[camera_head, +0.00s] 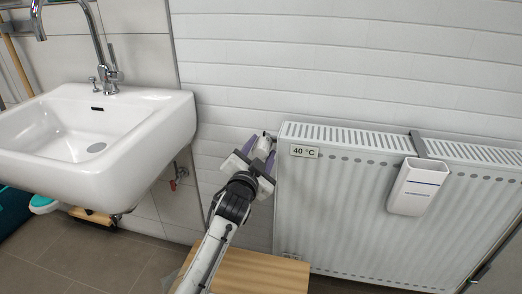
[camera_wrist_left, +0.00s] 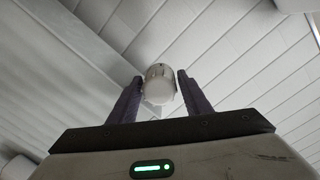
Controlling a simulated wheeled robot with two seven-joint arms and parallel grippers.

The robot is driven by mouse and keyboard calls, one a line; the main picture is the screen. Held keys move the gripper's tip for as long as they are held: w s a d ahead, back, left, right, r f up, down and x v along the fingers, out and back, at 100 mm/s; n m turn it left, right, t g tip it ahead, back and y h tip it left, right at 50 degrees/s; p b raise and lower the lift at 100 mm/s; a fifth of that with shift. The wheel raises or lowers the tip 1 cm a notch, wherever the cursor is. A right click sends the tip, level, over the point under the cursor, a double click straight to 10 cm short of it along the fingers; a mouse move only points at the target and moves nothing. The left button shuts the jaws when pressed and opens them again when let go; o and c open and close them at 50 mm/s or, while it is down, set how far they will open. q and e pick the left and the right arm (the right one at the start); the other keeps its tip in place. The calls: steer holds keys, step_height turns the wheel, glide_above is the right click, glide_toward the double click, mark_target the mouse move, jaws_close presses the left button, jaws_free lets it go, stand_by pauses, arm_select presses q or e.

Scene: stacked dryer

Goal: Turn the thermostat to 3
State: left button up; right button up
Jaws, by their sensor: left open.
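The white thermostat knob (camera_head: 263,147) sits at the upper left corner of the white radiator (camera_head: 345,215). A tag (camera_head: 304,151) on the radiator reads 40 °C. My left gripper (camera_head: 260,144) is at the knob, its two purple fingers on either side of it. In the left wrist view the round end of the knob (camera_wrist_left: 160,90) shows between the open fingertips (camera_wrist_left: 160,80), with a small gap visible at least on the left. The numbers on the knob cannot be read. My right gripper is not in view.
A white sink (camera_head: 90,135) with a tall tap (camera_head: 108,60) is on the left wall. A white holder (camera_head: 418,187) hangs on the radiator front. A wooden surface (camera_head: 255,272) is below my left arm. A red-handled valve (camera_head: 178,177) is under the sink.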

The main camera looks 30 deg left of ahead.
mark_target(259, 154)
arm_select(q)
steer(key=p+v, duration=0.1)
steer(key=v, duration=0.6)
steer(key=shift+f, duration=0.1)
steer(key=shift+s, duration=0.2)
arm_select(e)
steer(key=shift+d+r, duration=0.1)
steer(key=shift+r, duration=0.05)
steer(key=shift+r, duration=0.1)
arm_select(q)
steer(key=s+d+f+n+g+h+p, duration=0.1)
steer(key=s+d+f+g+h+p, duration=0.1)
steer(key=s+d+f, duration=0.3)
steer(key=s+d+f+g+h+p, duration=0.2)
steer(key=s+d+f+g+p, duration=0.1)
steer(key=s, duration=1.1)
steer(key=s+d+f+n+g+h+p, duration=0.1)
steer(key=s+d+f+g+h+p, duration=0.1)
steer(key=s+d+f+p, duration=0.4)
steer(key=s+f+g, duration=0.1)
steer(key=s+f, duration=0.2)
steer(key=s, duration=0.1)
steer(key=shift+d+n+h, duration=0.3)
steer(key=shift+h, duration=0.1)
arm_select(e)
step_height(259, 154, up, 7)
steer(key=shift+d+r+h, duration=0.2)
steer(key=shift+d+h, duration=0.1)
arm_select(q)
steer(key=shift+s+f, duration=0.1)
